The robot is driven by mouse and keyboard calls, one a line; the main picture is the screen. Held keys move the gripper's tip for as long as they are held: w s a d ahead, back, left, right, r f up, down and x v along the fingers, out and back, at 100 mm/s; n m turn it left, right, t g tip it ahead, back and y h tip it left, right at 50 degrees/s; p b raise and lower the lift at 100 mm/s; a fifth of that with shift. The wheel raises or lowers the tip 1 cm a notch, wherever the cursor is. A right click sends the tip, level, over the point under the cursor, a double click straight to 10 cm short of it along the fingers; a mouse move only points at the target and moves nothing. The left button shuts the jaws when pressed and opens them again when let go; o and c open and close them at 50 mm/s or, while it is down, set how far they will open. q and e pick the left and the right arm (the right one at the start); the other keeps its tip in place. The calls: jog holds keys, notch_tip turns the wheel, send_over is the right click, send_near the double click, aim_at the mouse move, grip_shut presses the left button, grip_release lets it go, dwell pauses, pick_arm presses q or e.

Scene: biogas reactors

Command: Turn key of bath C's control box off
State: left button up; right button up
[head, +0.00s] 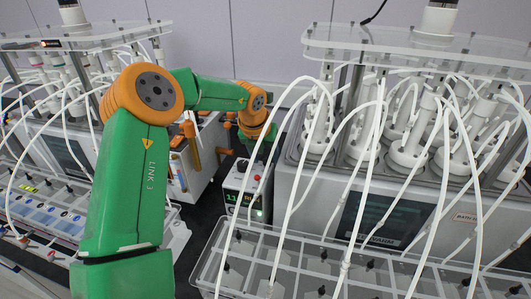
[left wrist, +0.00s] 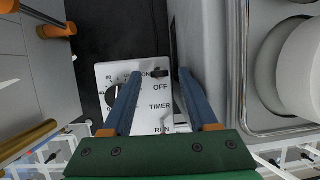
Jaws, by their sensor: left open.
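The control box (head: 243,195) stands in the gap left of the right-hand bath in the head view, with a lit green display and a red button. In the left wrist view its white panel (left wrist: 145,125) carries the words ON, OFF, TIMER and RUN. A black dial (left wrist: 112,96) is at its left, partly behind a finger. A small dark piece at the ON/OFF label, likely the key (left wrist: 158,72), lies between my fingertips, apart from both as far as I see. My left gripper (left wrist: 161,74) is open over the panel. My right gripper is not seen.
The right-hand bath (head: 385,215) has many white hoses hanging over a clear compartment rack (head: 330,262). Another bath with hoses (head: 60,150) stands at left. The grey bath wall (left wrist: 205,60) is close beside my right-hand finger.

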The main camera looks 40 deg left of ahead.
pick_arm(q)
jog(key=shift+w+f, duration=0.1)
grip_shut()
